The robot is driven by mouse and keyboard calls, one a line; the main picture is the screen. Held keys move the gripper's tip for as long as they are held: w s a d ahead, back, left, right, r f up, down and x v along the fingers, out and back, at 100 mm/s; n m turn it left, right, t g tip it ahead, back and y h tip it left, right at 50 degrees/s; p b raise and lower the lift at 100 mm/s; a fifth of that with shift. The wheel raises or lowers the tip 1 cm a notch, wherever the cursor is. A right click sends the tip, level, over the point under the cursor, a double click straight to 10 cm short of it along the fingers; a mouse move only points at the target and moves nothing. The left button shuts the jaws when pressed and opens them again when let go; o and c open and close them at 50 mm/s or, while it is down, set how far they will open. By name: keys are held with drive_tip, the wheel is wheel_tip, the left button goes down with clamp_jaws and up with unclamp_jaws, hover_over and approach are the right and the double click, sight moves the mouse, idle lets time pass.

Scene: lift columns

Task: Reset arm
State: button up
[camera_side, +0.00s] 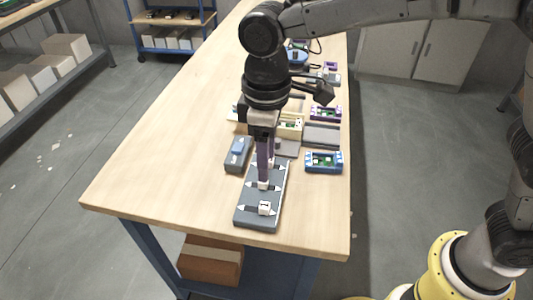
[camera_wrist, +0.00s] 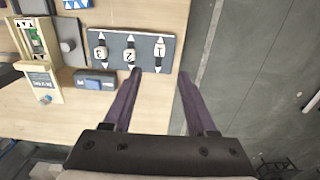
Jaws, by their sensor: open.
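My gripper (camera_side: 264,182) hangs pointing down over the dark grey slider panel (camera_side: 247,214) near the front of the bench. In the wrist view its two purple fingers (camera_wrist: 159,74) are apart with nothing between the tips. The left fingertip overlaps the panel's (camera_wrist: 147,66) lower edge and the right one lies beyond its right end. The panel carries white slider knobs marked 1 (camera_wrist: 160,50), 2 (camera_wrist: 129,56) and 3 (camera_wrist: 100,53), with white arrowheads at the slot ends. In the side view the fingers partly hide the middle and far knobs. I cannot tell whether a fingertip touches the panel.
A grey box with a blue top (camera_side: 239,153) stands left of the panel. A blue-ended tray with a green board (camera_side: 324,161) stands to the right, near the bench edge. A beige box (camera_side: 291,129) and other fixtures stand behind. The wooden bench (camera_side: 165,165) is clear at left.

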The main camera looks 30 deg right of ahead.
drive_tip(key=s+d+r+m+t+y, duration=0.1)
drive_tip(key=s+d+r+m+t, duration=0.1)
drive_tip(key=d+r, duration=0.5)
drive_tip(key=s+d+r+m+t, duration=0.15)
drive_tip(key=d+r, duration=0.25)
drive_tip(key=d, duration=0.6)
drive_tip(key=s+d+f+m+t, duration=0.1)
drive_tip(key=s+d+f+m, duration=0.1)
drive_tip(key=s+d, duration=0.3)
drive_tip(key=s+d+f+m+t+h, duration=0.1)
drive_tip(key=s+d+f+m, duration=0.2)
drive_tip(key=s, duration=0.7)
wheel_tip(320, 180, down, 3)
drive_tip(key=shift+d+r, duration=0.2)
drive_tip(key=shift+d, duration=0.65)
